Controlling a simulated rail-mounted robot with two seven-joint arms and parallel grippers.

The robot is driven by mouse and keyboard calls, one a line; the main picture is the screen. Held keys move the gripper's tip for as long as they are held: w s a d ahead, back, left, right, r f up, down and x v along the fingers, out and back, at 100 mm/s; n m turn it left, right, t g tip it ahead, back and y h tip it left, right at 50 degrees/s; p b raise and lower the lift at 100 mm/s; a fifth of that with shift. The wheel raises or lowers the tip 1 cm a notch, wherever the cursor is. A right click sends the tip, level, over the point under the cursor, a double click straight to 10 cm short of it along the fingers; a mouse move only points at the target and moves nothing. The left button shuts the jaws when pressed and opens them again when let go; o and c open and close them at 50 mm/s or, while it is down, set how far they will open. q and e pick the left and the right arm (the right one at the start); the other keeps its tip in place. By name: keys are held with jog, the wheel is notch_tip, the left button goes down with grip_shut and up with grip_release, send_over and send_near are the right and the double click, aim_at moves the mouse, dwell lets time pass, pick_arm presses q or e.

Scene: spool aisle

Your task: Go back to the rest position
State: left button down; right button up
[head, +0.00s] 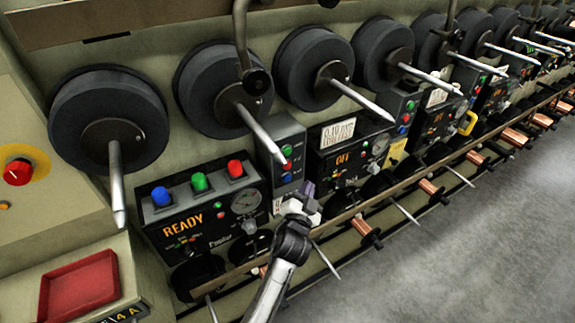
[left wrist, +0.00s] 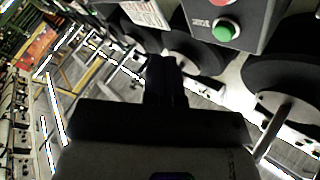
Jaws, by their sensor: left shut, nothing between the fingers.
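My left gripper (head: 307,188) is in the middle of the head view, with its arm coming up from the bottom edge. It is shut and empty. It is in front of the machine row, near the small control box (head: 283,150) with a red and a blue button. In the left wrist view the dark fingers (left wrist: 166,80) are together, pointing away from the camera. A box with a green button (left wrist: 226,32) is above and right of them there. My right gripper is not in view.
A panel reading READY (head: 200,215) has blue, green and red buttons. Large black spools (head: 110,120) with pale pointed spindles jut out along the row. A rail (head: 350,212) runs below, with copper bobbins (head: 362,226). A red tray (head: 80,288) is at lower left. The grey floor (head: 480,240) at right is clear.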

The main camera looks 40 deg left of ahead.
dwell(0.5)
pick_arm(q)
notch_tip(320, 180, down, 5)
jog(key=s+a+n+g, duration=0.2)
jog(key=n+g, duration=0.2)
jog(key=g, duration=0.1)
jog(key=s+d+f+m+g+h, duration=0.2)
jog(key=s+d+g+h, duration=0.1)
jog(key=s+d+h, duration=0.7)
jog(key=s+d+f+m+g, duration=0.1)
jog(key=s+d+f+g, duration=0.15)
jog(key=s+f, duration=0.65)
jog(key=s+d+f+m+g, duration=0.1)
jog(key=s+f+g, duration=0.25)
jog(key=s, duration=1.15)
notch_tip(320, 180, up, 38)
jog(key=p, duration=3.8)
jog(key=shift+w+r+y, duration=0.15)
jog(key=shift+w+y, duration=0.15)
jog(key=shift+w, duration=0.15)
